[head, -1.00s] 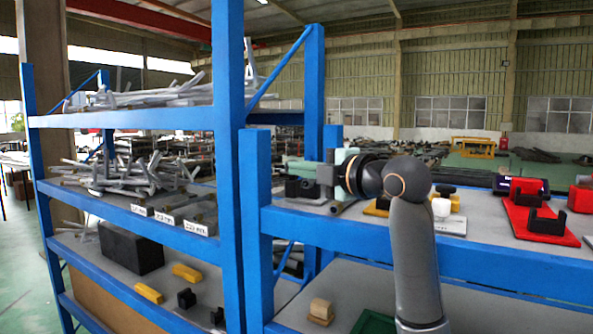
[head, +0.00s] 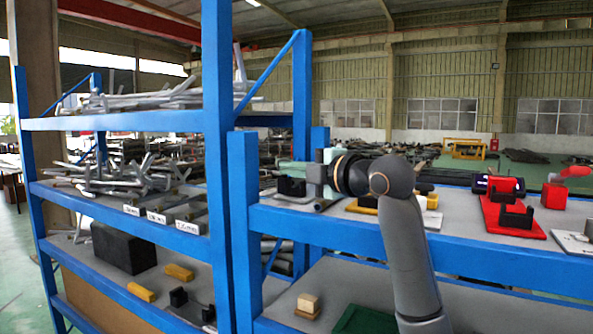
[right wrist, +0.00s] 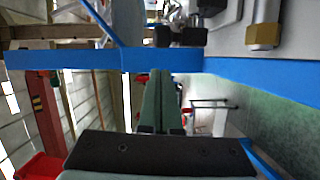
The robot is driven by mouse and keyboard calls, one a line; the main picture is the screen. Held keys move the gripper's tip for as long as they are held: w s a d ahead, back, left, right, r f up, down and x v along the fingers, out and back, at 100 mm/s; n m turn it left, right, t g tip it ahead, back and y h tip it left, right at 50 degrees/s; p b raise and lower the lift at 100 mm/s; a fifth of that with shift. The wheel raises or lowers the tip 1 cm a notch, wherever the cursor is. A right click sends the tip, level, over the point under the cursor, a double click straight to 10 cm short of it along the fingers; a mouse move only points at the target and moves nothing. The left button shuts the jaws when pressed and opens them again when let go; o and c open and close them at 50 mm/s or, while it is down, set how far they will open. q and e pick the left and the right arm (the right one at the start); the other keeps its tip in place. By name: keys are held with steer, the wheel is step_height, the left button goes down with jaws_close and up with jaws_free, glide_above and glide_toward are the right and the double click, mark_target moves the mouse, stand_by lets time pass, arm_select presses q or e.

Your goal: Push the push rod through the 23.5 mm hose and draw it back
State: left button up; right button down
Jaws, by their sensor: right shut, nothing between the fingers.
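My right gripper (head: 292,168) reaches in from the right above the right rack's top shelf, its pale green fingers pointing left. In the right wrist view its two fingers (right wrist: 160,105) lie together, shut and empty. A black holder (head: 292,187) on a light plate stands just below the fingers. A dark rod-like piece (head: 327,203) lies on the shelf by the gripper; I cannot tell whether it is the push rod. Three labelled grey trays (head: 188,210) stand on the left rack's middle shelf. Their labels are too small to read surely, and I cannot single out the 23.5 mm hose.
A blue post (head: 243,230) stands at the right rack's near left corner. Below are a cream block (head: 308,303) and a green tray (head: 365,322).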

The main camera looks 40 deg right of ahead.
arm_select(q)
steer(key=f+b, duration=0.3)
steer(key=shift+s+a, duration=0.1)
steer(key=shift+s, duration=0.15)
arm_select(e)
steer(key=s, duration=1)
steer(key=shift+s+d+r, duration=0.2)
steer(key=shift+r, duration=0.1)
arm_select(q)
steer(key=shift+s, duration=0.1)
